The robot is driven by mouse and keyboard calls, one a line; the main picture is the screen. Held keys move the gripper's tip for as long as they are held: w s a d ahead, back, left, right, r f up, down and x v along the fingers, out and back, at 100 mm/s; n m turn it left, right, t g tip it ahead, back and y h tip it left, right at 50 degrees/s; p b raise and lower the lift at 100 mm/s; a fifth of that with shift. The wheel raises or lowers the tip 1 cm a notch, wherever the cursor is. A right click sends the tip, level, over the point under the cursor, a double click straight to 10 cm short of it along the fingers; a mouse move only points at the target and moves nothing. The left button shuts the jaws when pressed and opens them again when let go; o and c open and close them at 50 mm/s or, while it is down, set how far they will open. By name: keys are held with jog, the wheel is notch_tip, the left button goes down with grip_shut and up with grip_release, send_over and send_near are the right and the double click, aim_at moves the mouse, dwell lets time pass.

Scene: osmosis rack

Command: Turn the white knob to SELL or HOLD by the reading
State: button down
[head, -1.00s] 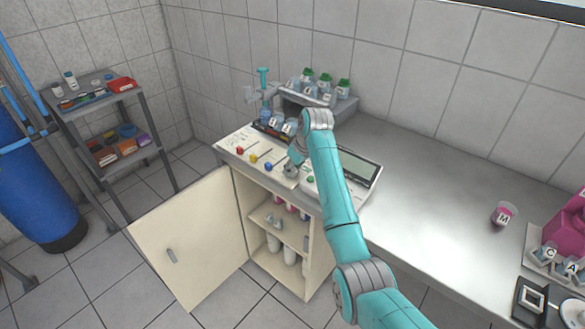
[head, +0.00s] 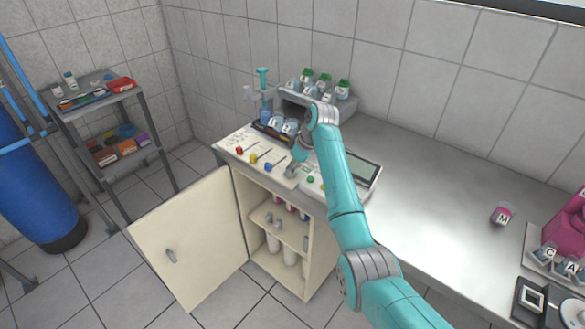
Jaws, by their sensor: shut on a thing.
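The panel (head: 232,141) with a row of coloured knobs stands on the left part of the bench. A red knob (head: 239,150), a yellow knob (head: 254,159) and a blue knob (head: 268,167) show on it. My gripper (head: 290,172) points down at the right end of this row, just right of the blue knob. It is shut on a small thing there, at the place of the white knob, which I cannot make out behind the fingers. The instrument with a grey screen (head: 361,168) is right of my gripper, partly behind my arm; its reading is not legible.
Green-capped bottles (head: 325,82) stand on a grey box behind the panel. A blue-green dispenser (head: 264,80) stands at the back left. The cabinet door (head: 195,240) hangs open below. A cup marked M (head: 502,214) is at the right; the middle bench is clear.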

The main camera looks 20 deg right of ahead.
jog(key=c, duration=0.8)
grip_release()
jog(key=shift+o, duration=0.2)
jog(key=shift+r, duration=0.1)
jog(key=v, duration=1.1)
jog(key=shift+r, duration=0.35)
jog(key=shift+s+d, duration=0.1)
jog(key=shift+s, duration=0.05)
